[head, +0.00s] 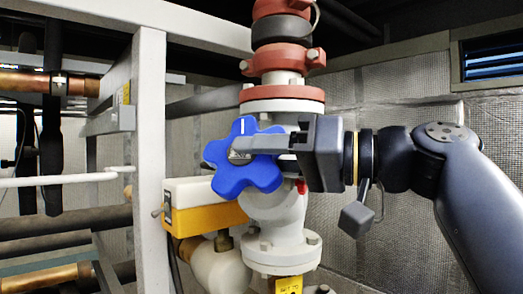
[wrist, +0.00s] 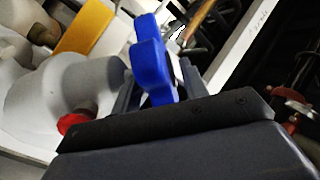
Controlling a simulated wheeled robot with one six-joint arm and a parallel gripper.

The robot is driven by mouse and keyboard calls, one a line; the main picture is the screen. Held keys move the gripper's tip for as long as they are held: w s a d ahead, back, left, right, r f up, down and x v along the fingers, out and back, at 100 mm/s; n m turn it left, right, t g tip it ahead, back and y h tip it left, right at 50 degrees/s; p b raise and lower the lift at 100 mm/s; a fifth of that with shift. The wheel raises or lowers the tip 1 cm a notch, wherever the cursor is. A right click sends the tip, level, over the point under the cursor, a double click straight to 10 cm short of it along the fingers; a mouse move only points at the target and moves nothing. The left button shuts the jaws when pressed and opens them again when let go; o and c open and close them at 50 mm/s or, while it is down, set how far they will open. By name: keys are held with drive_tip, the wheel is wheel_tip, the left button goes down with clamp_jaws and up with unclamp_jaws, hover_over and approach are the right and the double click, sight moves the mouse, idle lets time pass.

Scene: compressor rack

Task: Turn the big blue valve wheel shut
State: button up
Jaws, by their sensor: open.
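The big blue valve wheel (head: 237,178) is a lobed handwheel on the front of a grey valve body (head: 278,208) in the head view. A white mark shows on its upper lobe. My gripper (head: 270,142) reaches in from the right, with a finger in front of the wheel's upper right part. In the wrist view the wheel (wrist: 152,62) shows edge-on, with a lobe between the two fingers of my gripper (wrist: 158,85). The jaws are open around it. Whether a finger touches the wheel I cannot tell.
A white upright post (head: 149,150) stands left of the wheel. A yellow and white box (head: 205,208) sits just below left of it. Red pipe couplings (head: 283,62) rise above the valve. A small red part (wrist: 72,124) lies near my gripper in the wrist view.

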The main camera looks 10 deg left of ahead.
drive_tip(key=shift+a, duration=0.3)
clamp_jaws()
drive_tip(key=shift+f, duration=0.1)
